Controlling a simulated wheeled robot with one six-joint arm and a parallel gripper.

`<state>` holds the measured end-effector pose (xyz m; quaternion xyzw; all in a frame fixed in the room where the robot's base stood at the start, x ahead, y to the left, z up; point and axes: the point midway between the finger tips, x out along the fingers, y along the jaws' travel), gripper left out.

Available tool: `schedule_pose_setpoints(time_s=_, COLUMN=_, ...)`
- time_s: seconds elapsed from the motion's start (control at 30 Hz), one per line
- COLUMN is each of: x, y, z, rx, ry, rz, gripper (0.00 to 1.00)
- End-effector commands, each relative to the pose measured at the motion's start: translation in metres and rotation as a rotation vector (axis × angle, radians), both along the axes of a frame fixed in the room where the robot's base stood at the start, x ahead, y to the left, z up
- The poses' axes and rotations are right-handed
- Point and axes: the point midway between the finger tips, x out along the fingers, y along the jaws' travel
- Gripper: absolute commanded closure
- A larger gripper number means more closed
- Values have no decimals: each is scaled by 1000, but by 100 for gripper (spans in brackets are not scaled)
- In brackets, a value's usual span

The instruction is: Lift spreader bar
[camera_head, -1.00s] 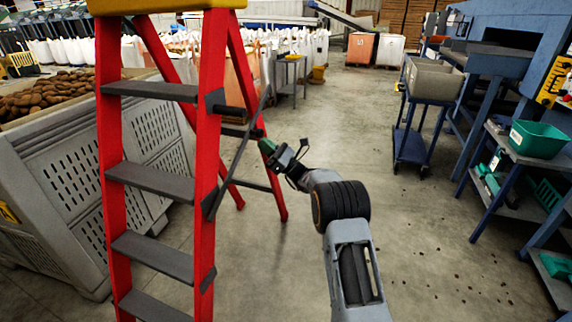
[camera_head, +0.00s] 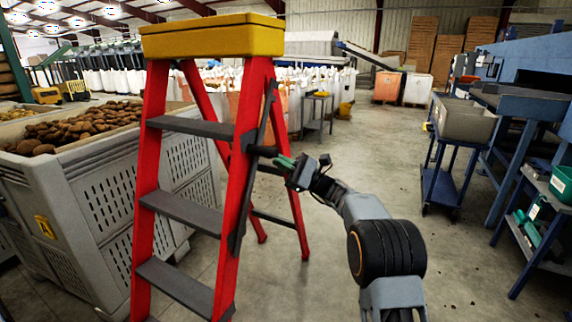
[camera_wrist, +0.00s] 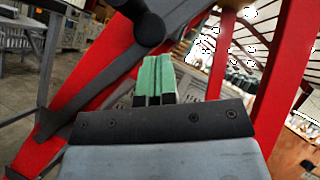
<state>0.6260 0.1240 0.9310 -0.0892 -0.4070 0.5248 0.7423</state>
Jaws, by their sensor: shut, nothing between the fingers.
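A red stepladder (camera_head: 147,222) with a yellow top stands open at centre left. The dark spreader bar (camera_head: 243,205) slants along its right side, close to the front rail. A black round grip (camera_head: 262,151) sticks out from the side. In the wrist view, the bar (camera_wrist: 98,92) runs diagonally up to the grip (camera_wrist: 150,27). My gripper (camera_head: 284,162) has green fingers, shut and empty. Its fingertips (camera_wrist: 157,66) are close to the grip, just below it in the wrist view. I cannot tell whether they touch it.
A grey slatted crate (camera_head: 110,195) of potatoes (camera_head: 75,128) stands behind and left of the ladder. A blue trolley (camera_head: 440,185) with a grey bin and a blue rack with a green tub (camera_head: 563,183) stand at right. The concrete floor between is open.

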Motion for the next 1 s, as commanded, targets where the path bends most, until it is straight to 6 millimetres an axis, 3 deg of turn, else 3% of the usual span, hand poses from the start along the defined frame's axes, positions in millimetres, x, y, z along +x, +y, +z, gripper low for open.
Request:
schedule_pose_setpoints(time_s=0.47, x=-1, y=2, z=0, rx=-2, ry=-3, rz=2, gripper=100)
schedule_pose_setpoints(time_s=0.67, x=3, y=-3, z=-11, rx=-1, ry=-2, rz=4, gripper=100)
schedule_pose_setpoints(time_s=0.83, x=13, y=-16, z=-35, rx=-2, ry=-1, rz=5, gripper=100)
schedule_pose_setpoints(time_s=1.0, x=9, y=-48, z=-48, rx=-2, ry=-2, rz=3, gripper=100)
